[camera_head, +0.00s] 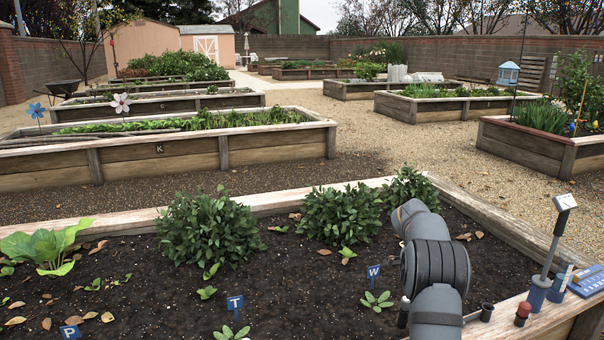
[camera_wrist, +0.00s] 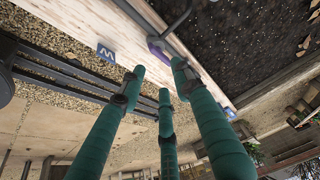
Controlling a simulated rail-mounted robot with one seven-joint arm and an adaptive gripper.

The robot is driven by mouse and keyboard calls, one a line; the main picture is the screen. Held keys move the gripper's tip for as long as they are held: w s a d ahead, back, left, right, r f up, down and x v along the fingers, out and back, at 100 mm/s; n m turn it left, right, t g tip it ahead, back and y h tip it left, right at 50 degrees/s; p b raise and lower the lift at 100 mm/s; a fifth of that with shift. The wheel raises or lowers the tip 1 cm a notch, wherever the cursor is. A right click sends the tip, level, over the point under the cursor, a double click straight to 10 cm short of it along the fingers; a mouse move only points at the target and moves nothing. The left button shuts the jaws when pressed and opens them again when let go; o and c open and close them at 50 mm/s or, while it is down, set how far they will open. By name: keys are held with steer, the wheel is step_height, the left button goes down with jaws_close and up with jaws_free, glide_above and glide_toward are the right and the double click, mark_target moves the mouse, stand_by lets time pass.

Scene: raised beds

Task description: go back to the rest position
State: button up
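My gripper (camera_wrist: 160,80) shows in the wrist view with green fingers. The fingertips stand apart and nothing is seen held between them. In the head view my grey arm (camera_head: 434,270) rises at the lower right, over the near bed's soil (camera_head: 310,280). The gripper itself cannot be made out there.
The near bed holds bushes (camera_head: 207,232) and small seedlings by blue markers (camera_head: 235,303). A blue lettered tag (camera_wrist: 105,53) shows on the wood. Gravel (camera_head: 400,150) lies beyond.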

steer(key=x, duration=0.7)
steer(key=shift+f, duration=0.15)
steer(key=shift+d+f+n, duration=0.1)
steer(key=shift+d+n, duration=0.05)
steer(key=shift+n, duration=0.15)
steer(key=shift+n+t, duration=0.7)
steer(key=shift+n, duration=0.5)
